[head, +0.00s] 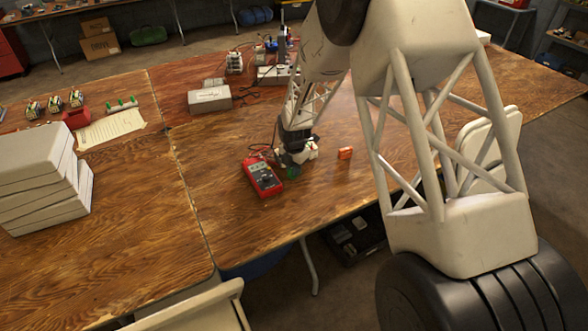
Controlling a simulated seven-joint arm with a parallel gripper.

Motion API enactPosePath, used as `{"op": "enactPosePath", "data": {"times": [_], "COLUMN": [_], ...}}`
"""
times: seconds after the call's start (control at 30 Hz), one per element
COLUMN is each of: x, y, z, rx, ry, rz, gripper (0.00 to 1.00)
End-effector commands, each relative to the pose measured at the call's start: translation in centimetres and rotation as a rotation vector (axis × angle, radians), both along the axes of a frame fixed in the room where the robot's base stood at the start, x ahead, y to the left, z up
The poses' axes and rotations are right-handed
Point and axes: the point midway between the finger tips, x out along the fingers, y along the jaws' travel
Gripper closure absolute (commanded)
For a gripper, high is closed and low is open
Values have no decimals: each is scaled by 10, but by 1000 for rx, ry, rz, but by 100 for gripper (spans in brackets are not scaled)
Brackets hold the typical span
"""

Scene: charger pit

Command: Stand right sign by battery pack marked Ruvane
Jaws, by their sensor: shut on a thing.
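My gripper (292,160) points down low over the middle of the wooden table and is shut. A small green thing (293,173) shows at its fingertips, too small and covered to read. A small orange block (345,153) stands on the table to the right of the gripper, apart from it. Several small packs with dark and coloured parts (55,104) sit in a row at the far left; any names on them are too small to read. I cannot make out which thing is the sign or which pack is marked Ruvane.
A red multimeter (263,178) lies just left of my gripper. A pale box (209,99) and wired equipment (275,75) stand farther back. A paper sheet (110,129), a red holder (77,118) and stacked white cases (42,180) are left. The table's front middle is clear.

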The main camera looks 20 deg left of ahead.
Motion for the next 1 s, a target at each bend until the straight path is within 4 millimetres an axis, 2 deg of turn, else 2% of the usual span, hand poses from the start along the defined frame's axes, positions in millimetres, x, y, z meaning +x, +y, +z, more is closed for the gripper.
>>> {"op": "enactPosePath", "data": {"times": [0.53, 0.57, 0.7, 1.0], "x": [0, 0, 0, 0], "y": [0, 0, 0, 0], "z": [-8, -7, -7, -7], "rx": [1, 1, 1, 1], "ry": [0, -1, -1, -1], "rz": [0, 0, 0, 0], "gripper": [100, 81, 59, 58]}}
